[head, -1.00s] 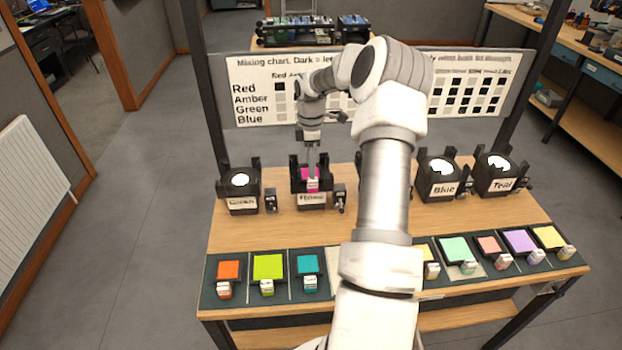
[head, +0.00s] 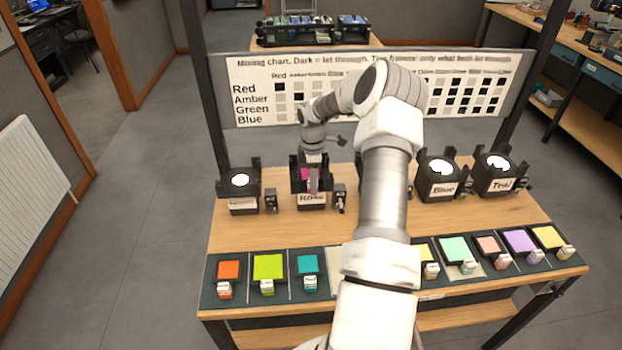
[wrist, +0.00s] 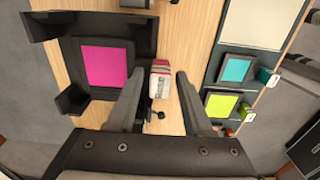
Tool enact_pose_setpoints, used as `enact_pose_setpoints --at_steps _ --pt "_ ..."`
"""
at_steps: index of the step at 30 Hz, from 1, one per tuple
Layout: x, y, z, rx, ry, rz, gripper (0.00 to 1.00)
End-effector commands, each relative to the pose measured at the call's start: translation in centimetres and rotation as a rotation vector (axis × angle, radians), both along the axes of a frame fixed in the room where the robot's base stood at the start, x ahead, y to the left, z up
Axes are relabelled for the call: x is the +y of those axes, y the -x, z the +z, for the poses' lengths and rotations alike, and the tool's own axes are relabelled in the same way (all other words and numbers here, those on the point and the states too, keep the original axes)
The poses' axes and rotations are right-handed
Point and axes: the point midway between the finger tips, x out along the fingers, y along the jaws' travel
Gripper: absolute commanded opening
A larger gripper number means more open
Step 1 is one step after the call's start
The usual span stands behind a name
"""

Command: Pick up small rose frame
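The small rose frame is a magenta square (wrist: 103,66) seated in a black holder, with a pink-and-white labelled tab (wrist: 160,82) sticking out of the holder's front. In the head view the magenta square (head: 306,174) shows in the holder labelled Rose (head: 311,201), partly behind my gripper. My gripper (wrist: 158,74) is open in the wrist view, with one finger on each side of the tab and a visible gap to both. In the head view my gripper (head: 314,190) points down at the holder's front and hides the tab.
Similar holders stand left (head: 240,204) and right (head: 439,192), with small black fittings (head: 340,203) beside them. Coloured frames with tabs, such as the lime one (head: 268,267), lie along the front mat. A mixing chart board (head: 255,105) stands behind.

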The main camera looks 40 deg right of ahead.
Motion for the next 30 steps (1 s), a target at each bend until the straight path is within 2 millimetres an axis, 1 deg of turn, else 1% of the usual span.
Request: enact_pose_setpoints --at_steps 1,5,6,8,19,23,26,29,30 --pt "0.0 0.0 0.0 0.0 0.0 0.0 0.4" --pt "0.0 0.0 0.0 0.0 0.0 0.0 0.16" --pt "0.0 0.0 0.0 0.0 0.0 0.0 0.09" --pt "0.0 0.0 0.0 0.0 0.0 0.0 0.0" --pt "0.0 0.0 0.1 -0.001 0.001 0.0 0.0" --pt "0.0 -0.1 0.5 -0.002 0.001 0.0 0.0" --pt "-0.1 -0.1 1.4 -0.004 0.003 0.001 0.0" --pt "-0.1 -0.1 3.0 -0.004 0.003 0.0 0.0" --pt "-0.1 -0.1 3.8 -0.004 0.005 0.0 0.0"
